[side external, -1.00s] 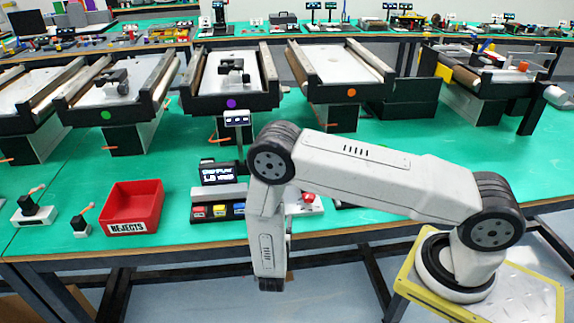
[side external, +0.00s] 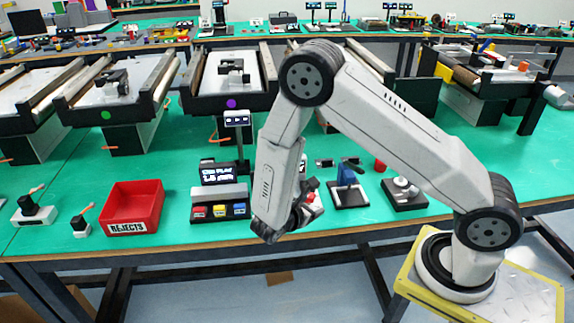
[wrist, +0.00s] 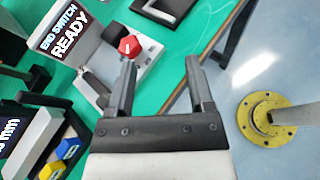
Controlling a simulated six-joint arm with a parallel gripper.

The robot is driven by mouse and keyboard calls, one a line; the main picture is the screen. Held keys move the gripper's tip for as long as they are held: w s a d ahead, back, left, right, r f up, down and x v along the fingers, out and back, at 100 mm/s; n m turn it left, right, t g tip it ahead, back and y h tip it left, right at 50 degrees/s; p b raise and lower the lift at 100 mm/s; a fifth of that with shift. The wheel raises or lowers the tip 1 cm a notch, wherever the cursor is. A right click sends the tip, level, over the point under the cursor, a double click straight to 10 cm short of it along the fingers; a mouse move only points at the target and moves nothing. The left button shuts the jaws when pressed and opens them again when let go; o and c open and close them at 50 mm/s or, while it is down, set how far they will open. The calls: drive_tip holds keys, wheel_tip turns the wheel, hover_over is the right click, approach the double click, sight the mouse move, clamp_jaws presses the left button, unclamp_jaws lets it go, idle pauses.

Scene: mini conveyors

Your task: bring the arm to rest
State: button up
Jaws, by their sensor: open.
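My gripper (wrist: 161,66) is open and empty in the wrist view, its two dark fingers apart with nothing between them. In the side external view, my gripper is at the end of the white arm, over the front edge of the green bench (side external: 80,182), and is partly hidden by the arm. A red knob (wrist: 129,46) on a white end switch unit shows just beyond the left finger in the wrist view. I cannot tell whether the finger touches it.
A red rejects bin (side external: 133,207) and a panel with coloured buttons (side external: 221,213) stand left of my gripper. A blue device (side external: 347,178) and a black-based fixture (side external: 404,200) stand right of it. Conveyors (side external: 231,103) line the back. Open floor (wrist: 275,65) lies beyond the bench edge.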

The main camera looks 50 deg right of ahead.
drive_tip(key=s+a+r+m+t+y, duration=0.1)
drive_tip(key=s+a+r+m+y, duration=0.2)
drive_tip(key=r+m+y, duration=0.2)
drive_tip(key=s+a+r+m+t+y, duration=0.1)
drive_tip(key=s+a+r+m+y, duration=0.2)
drive_tip(key=r+m+y, duration=0.3)
drive_tip(key=shift+a+r+m+t+y, duration=0.45)
drive_tip(key=shift+m+y, duration=0.75)
drive_tip(key=shift+m, duration=1.3)
drive_tip(key=shift+a+f, duration=0.15)
drive_tip(key=shift+f, duration=0.1)
